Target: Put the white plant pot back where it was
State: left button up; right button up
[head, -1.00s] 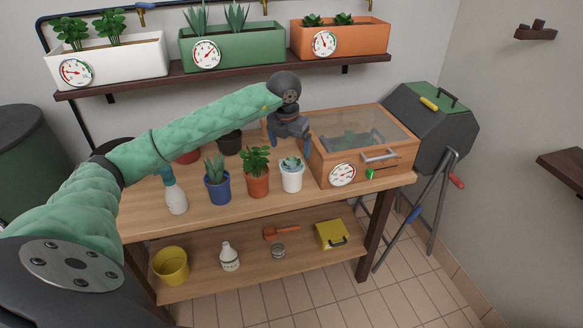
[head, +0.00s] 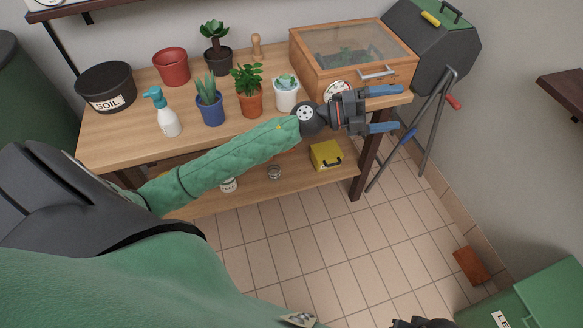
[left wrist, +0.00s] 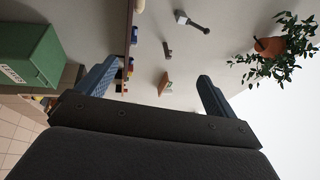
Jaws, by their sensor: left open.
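The white plant pot (head: 286,100) with a pale green succulent stands upright on the wooden bench (head: 235,125). It is between the orange pot (head: 249,104) and the glass-topped wooden box (head: 318,78). My left gripper (head: 387,109) is open and empty, in front of the box and to the right of the white pot, apart from it. In the left wrist view its two blue fingers (left wrist: 155,88) are spread with nothing between them. A dark part at the bottom edge of the head view may be my right gripper (head: 424,323); it is mostly cut off.
A blue pot (head: 210,109), a spray bottle (head: 166,118), a red pot (head: 171,68) and a black soil pot (head: 106,90) stand on the bench. A yellow box (head: 325,155) lies on the lower shelf.

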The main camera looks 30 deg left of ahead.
pick_arm(q)
jog(key=s+a+f+n+t+y, duration=0.2)
jog(key=s+a+f+n+y, duration=0.25)
jog(key=f+n+y, duration=0.65)
jog(key=s+a+f+n+t+y, duration=0.3)
jog(key=a+f+n+y, duration=0.4)
jog(key=n, duration=0.7)
jog(key=s+d+f+n+g, duration=0.1)
jog(key=s+f+g, duration=0.3)
jog(key=s, duration=0.5)
jog(key=s+d+f+n+g+h, duration=0.1)
jog(key=s+d+f+g, duration=0.2)
jog(key=s, duration=0.6)
jog(key=s+d+f+n+g, duration=0.1)
jog(key=s+d+f+g, duration=0.1)
jog(key=s+f+g, duration=0.4)
jog(key=s+f, duration=0.1)
jog(key=s, duration=0.2)
jog(key=shift+d+g+h, duration=0.3)
jog(key=shift+g, duration=0.1)
